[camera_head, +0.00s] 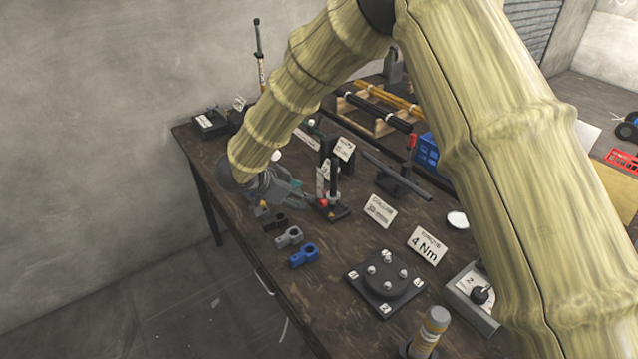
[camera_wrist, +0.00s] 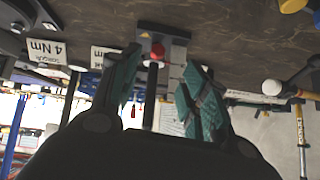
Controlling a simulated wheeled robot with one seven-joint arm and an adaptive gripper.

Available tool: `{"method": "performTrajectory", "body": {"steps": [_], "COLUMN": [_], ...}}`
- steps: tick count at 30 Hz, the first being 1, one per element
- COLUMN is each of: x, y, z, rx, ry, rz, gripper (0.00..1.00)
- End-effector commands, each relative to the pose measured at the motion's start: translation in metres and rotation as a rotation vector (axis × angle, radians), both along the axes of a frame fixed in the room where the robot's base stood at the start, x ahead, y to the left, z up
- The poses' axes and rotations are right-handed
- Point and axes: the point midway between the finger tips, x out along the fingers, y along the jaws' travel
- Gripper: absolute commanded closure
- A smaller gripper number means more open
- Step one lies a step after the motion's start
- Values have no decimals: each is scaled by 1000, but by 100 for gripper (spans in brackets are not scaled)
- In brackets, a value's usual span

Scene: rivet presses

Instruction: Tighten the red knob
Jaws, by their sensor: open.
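The red knob (camera_head: 323,203) sits low on a small black press (camera_head: 340,213) near the middle of the bench. In the wrist view, which looks upside down, the red knob (camera_wrist: 157,51) shows beyond and between my two teal-padded fingers. My gripper (camera_head: 303,196) is just left of the knob in the head view. In the wrist view my gripper (camera_wrist: 162,58) is open, with nothing held. I cannot tell how large the gap to the knob is, but no finger visibly touches it.
Blue (camera_head: 304,255) and grey (camera_head: 289,237) clamp-like parts lie in front of the press. A "4 Nm" card (camera_head: 427,246), a black plate with pegs (camera_head: 385,283) and a grey dial box (camera_head: 474,296) stand to the right. Another stand has a red-tipped lever (camera_head: 412,141).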

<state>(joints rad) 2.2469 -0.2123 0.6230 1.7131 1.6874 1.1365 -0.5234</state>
Motion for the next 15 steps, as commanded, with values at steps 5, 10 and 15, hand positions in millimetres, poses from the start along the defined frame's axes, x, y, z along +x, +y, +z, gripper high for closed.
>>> {"method": "performTrajectory", "body": {"steps": [5, 10, 15], "x": [-6, -1, 24], "y": [-4, -16, -31], "z": [1, -11, -38], "rx": [-1, -2, -1], "ry": [-11, -15, -5], "rz": [1, 2, 0], "gripper": [55, 55, 55]}}
